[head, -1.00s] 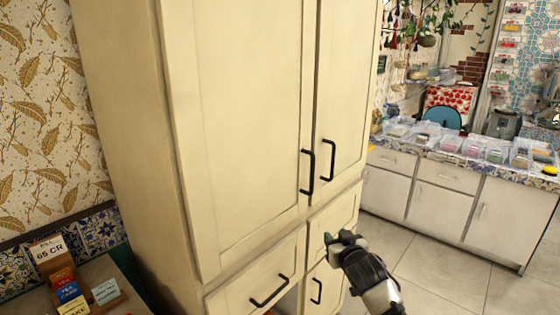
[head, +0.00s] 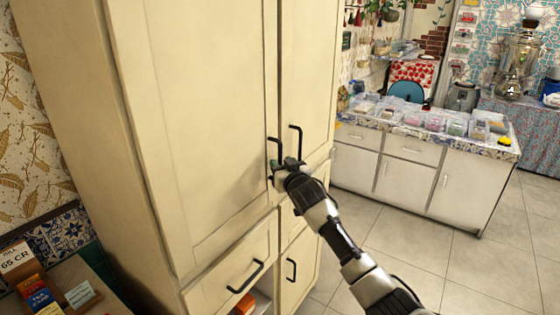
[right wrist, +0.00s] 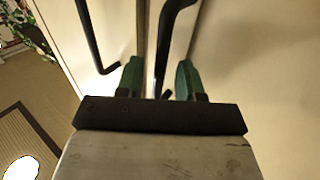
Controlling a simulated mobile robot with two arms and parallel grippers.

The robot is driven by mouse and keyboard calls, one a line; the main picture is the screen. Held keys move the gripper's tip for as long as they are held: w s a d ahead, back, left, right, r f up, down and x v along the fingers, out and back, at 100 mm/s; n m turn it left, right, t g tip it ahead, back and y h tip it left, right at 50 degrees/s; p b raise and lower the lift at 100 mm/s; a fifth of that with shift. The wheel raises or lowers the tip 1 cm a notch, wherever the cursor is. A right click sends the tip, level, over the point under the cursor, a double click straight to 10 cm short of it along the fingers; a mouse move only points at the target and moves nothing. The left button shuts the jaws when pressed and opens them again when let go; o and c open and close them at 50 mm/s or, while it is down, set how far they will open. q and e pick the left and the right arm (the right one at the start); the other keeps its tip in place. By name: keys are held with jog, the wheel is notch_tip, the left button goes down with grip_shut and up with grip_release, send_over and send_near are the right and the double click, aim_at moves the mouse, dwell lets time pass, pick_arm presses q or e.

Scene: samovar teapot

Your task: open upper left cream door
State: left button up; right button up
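The upper left cream door (head: 205,110) of the tall cabinet is shut, flush beside the upper right door (head: 308,70). Its black bar handle (head: 274,148) stands upright near its right edge. My right gripper (head: 279,166) is at the lower end of this handle. In the right wrist view, its two green fingers (right wrist: 160,66) are apart, with a black handle (right wrist: 161,50) running between them. Gaps show beside the bar; contact is not clear. The right door's handle (head: 297,140) is outside the fingers. My left gripper is not in view.
Below are a drawer with a black handle (head: 246,276) and a lower door (head: 300,258). A side table with cards (head: 42,298) stands at lower left. A white counter (head: 405,170) with plastic boxes is at right. Tiled floor (head: 400,245) between is clear.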

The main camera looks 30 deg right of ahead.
jog(key=shift+w+d, duration=0.15)
jog(key=shift+w, duration=0.55)
grip_shut()
